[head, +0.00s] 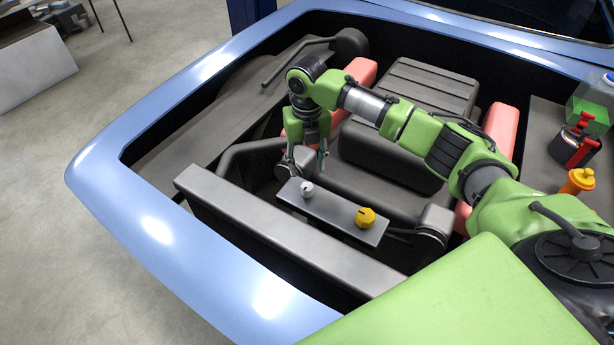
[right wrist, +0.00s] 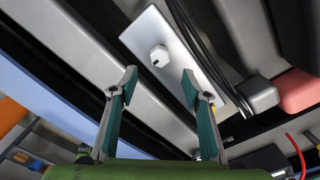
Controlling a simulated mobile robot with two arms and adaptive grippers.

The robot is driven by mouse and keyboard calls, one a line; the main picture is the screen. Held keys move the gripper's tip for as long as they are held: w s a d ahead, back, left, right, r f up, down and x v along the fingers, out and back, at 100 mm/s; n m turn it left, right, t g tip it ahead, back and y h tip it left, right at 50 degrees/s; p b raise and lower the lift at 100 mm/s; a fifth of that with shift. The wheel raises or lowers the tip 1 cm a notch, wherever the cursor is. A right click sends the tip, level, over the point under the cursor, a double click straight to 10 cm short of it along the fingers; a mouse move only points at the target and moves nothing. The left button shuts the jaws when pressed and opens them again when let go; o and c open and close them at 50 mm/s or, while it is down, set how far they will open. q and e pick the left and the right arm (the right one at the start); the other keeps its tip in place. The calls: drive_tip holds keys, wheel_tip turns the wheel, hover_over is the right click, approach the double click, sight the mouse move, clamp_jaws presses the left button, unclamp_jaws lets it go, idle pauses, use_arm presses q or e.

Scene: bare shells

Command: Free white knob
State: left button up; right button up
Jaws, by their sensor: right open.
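The white knob (head: 307,190) sits on the left end of a grey metal plate (head: 335,212) in the engine bay. In the right wrist view the white knob (right wrist: 159,55) shows on the plate (right wrist: 150,24), beyond and between my fingertips. A yellow knob (head: 365,217) sits at the plate's right end. My right gripper (head: 307,163) is open and empty, just above and behind the white knob in the head view. Its two fingers also show apart in the right wrist view (right wrist: 158,82). No contact with the knob shows. My left gripper is not in view.
A grey crossbar (head: 270,228) runs in front of the plate. The blue car body rim (head: 160,225) surrounds the bay. A dark engine block (head: 400,130) and red parts (head: 362,72) lie behind. At right are a yellow-orange cap (head: 580,180) and a red-black part (head: 574,145).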

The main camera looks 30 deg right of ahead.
drive_tip(key=shift+r, duration=2)
